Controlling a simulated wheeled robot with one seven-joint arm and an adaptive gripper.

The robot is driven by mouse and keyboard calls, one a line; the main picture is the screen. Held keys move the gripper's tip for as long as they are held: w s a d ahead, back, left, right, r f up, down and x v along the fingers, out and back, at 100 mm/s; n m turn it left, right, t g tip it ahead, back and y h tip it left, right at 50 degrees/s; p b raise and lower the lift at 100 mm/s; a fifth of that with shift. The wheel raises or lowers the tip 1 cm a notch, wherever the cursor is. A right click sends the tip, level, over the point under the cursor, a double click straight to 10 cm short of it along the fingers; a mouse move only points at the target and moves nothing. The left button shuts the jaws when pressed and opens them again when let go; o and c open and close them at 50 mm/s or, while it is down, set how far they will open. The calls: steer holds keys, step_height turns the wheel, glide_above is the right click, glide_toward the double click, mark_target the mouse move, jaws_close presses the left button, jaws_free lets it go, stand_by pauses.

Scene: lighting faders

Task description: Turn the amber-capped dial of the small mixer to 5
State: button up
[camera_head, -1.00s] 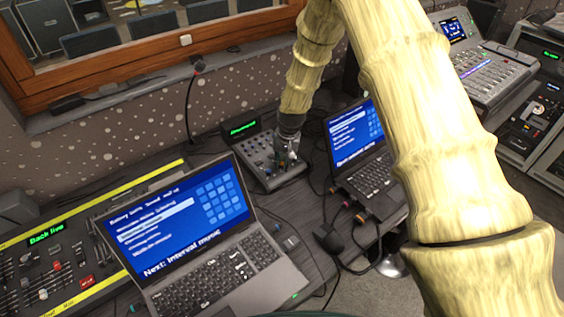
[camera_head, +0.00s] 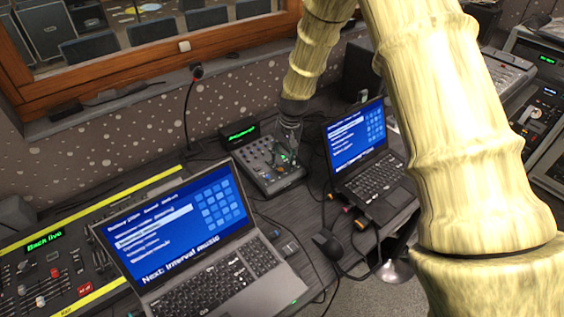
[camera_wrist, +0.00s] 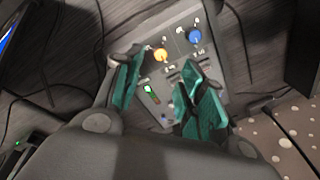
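The small mixer (camera_head: 256,165) is a grey panel on the desk between two laptops. In the wrist view its panel (camera_wrist: 213,62) is tilted and carries an amber-capped dial (camera_wrist: 161,55) beside a blue-capped dial (camera_wrist: 195,37). The amber dial's setting is too small to read. My gripper (camera_wrist: 163,64) is open, with teal fingers spread. In the wrist view the amber cap shows between and just beyond the fingertips, and no contact is visible. In the head view my gripper (camera_head: 288,154) is over the mixer's right side, and the amber dial cannot be made out.
One laptop (camera_head: 190,235) stands at the front left and another (camera_head: 365,160) right of the mixer. A gooseneck microphone (camera_head: 192,105) rises behind. A larger fader console (camera_head: 60,265) lies at the left. A dark mouse (camera_head: 328,244) and cables lie in front.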

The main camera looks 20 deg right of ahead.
steer(key=shift+s+d+r, duration=0.15)
steer(key=shift+r, duration=1)
steer(key=shift+s+d+r, duration=0.1)
steer(key=shift+s+r, duration=0.05)
steer(key=shift+r, duration=1)
